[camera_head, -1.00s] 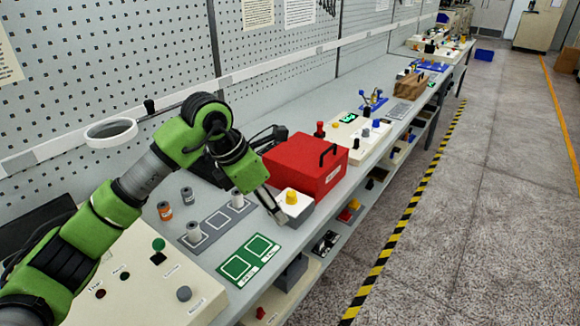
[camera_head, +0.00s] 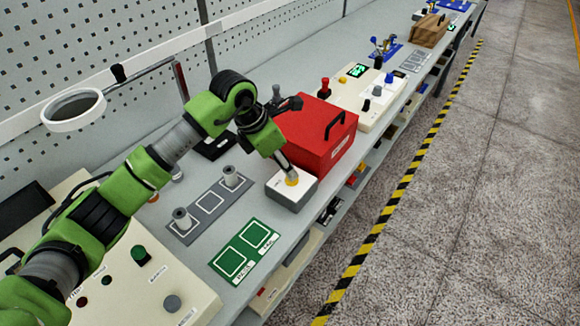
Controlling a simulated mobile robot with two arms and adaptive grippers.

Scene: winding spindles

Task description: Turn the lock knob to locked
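A small box (camera_head: 279,195) with a white top and grey sides stands at the table's front edge, beside the red case. A yellow knob (camera_head: 293,180) sits on its top; which way it points is too small to tell, and no lock marking is readable. My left arm comes in from the left, and my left gripper (camera_head: 288,171) reaches down right at the yellow knob. The fingers partly cover the knob. I cannot tell whether they touch it or how far they are open. My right gripper is not in view.
A red case (camera_head: 310,127) with a black handle stands just behind the box. A grey mat (camera_head: 211,201) with grey spindles and a green two-square mat (camera_head: 228,262) lie to the left. A control panel (camera_head: 123,296) with knobs is nearest. A ring lamp (camera_head: 48,122) stands at the left.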

